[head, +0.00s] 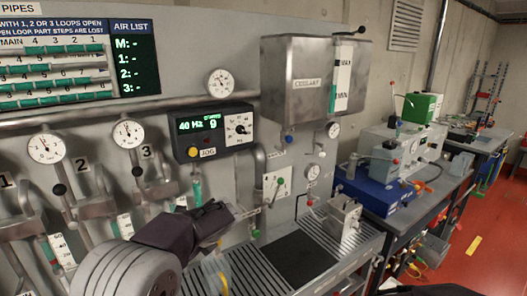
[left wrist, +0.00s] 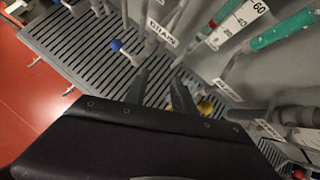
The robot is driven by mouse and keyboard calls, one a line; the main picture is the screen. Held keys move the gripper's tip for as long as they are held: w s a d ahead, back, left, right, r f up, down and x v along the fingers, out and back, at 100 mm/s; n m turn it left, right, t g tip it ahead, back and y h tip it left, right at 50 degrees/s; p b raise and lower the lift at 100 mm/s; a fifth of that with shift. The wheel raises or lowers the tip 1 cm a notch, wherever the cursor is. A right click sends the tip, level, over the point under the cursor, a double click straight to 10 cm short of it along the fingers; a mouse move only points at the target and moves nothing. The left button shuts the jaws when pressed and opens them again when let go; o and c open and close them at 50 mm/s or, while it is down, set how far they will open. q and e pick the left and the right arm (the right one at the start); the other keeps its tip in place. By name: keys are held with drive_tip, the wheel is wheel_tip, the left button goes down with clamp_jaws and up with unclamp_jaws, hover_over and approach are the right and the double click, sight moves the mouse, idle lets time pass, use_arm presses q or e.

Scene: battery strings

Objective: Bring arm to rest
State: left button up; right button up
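My left arm comes in from the lower left of the head view. Its dark wrist and left gripper (head: 246,213) are in front of the panel, below the dark control box. In the left wrist view two dark fingers of my left gripper (left wrist: 162,86) stand apart above a slatted grey grate (left wrist: 88,58). I see nothing held between them. What lies right behind the wrist is hidden. My right gripper is not in view; a dark shape at the bottom right edge of the head view is too cut off to tell.
The grey wall panel carries gauges (head: 128,132), valves and pipes close to my left arm. A steel coolant tank (head: 303,78) hangs above the slatted bench. A blue box (head: 375,188) stands on the side table.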

use_arm(q)
drive_tip(key=s+a+f+n+g+h, duration=0.1)
drive_tip(key=s+f+n, duration=0.2)
drive_tip(key=s, duration=0.3)
drive_tip(key=s+a+f+n+g+h, duration=0.1)
drive_tip(key=s+f+n+h, duration=0.1)
drive_tip(key=s+f+n, duration=0.3)
drive_tip(key=s+d+f+n+h, duration=0.1)
drive_tip(key=s+d+f+n, duration=0.1)
drive_tip(key=s+n, duration=0.4)
drive_tip(key=s+d+f+n+g+h, duration=0.1)
drive_tip(key=s+d+f+n+h, duration=0.1)
drive_tip(key=s+n, duration=0.4)
drive_tip(key=d+f+n, duration=0.1)
drive_tip(key=d+n, duration=0.1)
drive_tip(key=n, duration=0.1)
drive_tip(key=shift+s+f+n+h, duration=0.15)
drive_tip(key=shift+f+n+h, duration=0.15)
drive_tip(key=shift+n, duration=0.1)
drive_tip(key=shift+s+d, duration=0.1)
drive_tip(key=shift+d, duration=0.05)
